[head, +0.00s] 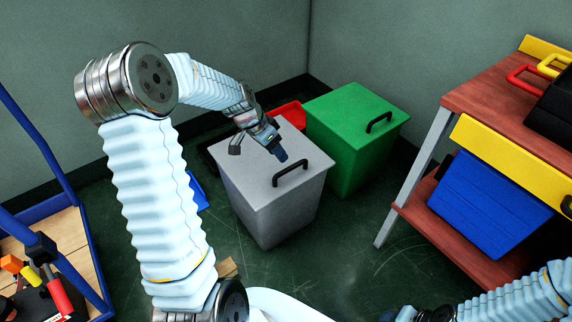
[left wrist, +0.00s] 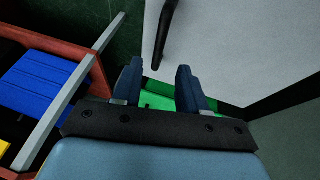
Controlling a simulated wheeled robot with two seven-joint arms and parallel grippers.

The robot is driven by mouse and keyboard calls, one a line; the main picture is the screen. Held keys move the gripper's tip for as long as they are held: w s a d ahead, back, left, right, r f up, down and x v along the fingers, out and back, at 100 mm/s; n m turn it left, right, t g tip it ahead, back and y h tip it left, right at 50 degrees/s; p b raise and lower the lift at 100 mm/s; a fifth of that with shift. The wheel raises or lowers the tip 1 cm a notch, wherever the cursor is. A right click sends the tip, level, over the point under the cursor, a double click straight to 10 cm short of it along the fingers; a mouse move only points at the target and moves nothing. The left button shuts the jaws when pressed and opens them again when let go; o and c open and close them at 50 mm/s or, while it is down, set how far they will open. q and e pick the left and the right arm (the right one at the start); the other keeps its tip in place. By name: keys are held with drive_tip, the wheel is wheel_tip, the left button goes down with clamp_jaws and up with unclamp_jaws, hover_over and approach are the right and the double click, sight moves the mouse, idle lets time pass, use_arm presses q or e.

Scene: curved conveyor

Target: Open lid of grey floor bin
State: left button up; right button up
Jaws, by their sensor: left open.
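The grey floor bin (head: 272,217) stands on the dark green floor in the head view, with its flat lid (head: 250,179) closed. A black handle (head: 290,173) is on the lid, near its front right edge. My left gripper (head: 262,150) is open and empty over the lid, behind the handle. In the left wrist view the two blue fingers of the left gripper (left wrist: 158,85) are apart, with the lid (left wrist: 230,45) beyond them and part of the handle (left wrist: 163,32) ahead to the left. My right gripper is not in view; only part of my right arm shows.
A green bin (head: 350,140) with its lid closed stands close behind and right of the grey bin. A red bin (head: 291,114) is partly hidden behind. A workbench (head: 500,100) with a blue crate (head: 488,205) stands right. A blue-framed cart (head: 75,240) is left. Walls close the back.

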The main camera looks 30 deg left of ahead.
use_arm(q)
drive_tip(key=x, duration=0.7)
drive_tip(key=shift+c, duration=0.2)
clamp_jaws()
